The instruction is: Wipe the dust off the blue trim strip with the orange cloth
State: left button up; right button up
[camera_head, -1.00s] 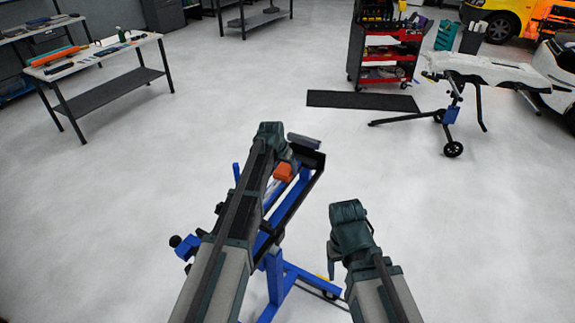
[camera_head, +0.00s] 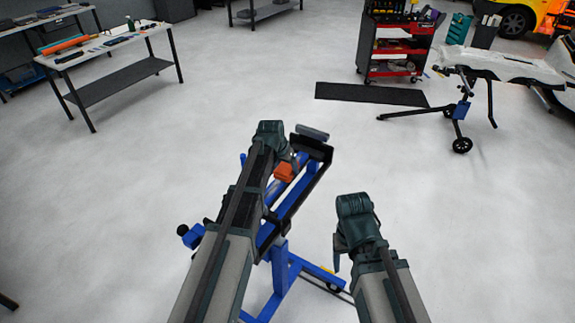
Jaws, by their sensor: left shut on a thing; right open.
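The orange cloth (camera_head: 285,172) is in my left gripper (camera_head: 283,162), which is shut on it over the blue stand. The arm hides most of the gripper's fingers. A long blue strip (camera_head: 296,196) lies along the dark tray (camera_head: 316,172) of the stand, next to the cloth. I cannot tell whether the cloth touches the strip, and no dust can be made out. My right gripper (camera_head: 340,250) is open and empty, to the right of the stand and apart from it.
The stand's blue legs (camera_head: 280,275) reach the floor between my arms. A workbench (camera_head: 110,50) with tools is at the back left. A red tool cart (camera_head: 395,45), a black mat (camera_head: 370,94) and a wheeled stand with a white panel (camera_head: 500,66) are at the back right. The floor between is clear.

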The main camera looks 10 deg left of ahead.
aim_at(280, 175)
pick_arm(q)
jog(key=shift+s+a+f, duration=0.1)
jog(key=shift+s+a, duration=0.15)
jog(key=shift+s, duration=0.6)
jog(key=shift+s+a+f, duration=0.1)
jog(key=shift+s+a, duration=0.15)
jog(key=shift+s, duration=0.6)
jog(key=shift+s, duration=0.2)
jog(key=shift+s+a+r, duration=0.1)
jog(key=shift+s+a, duration=0.2)
jog(key=shift+s, duration=0.4)
jog(key=shift+s+a+r, duration=0.1)
jog(key=shift+s+a, duration=0.2)
jog(key=shift+s, duration=0.4)
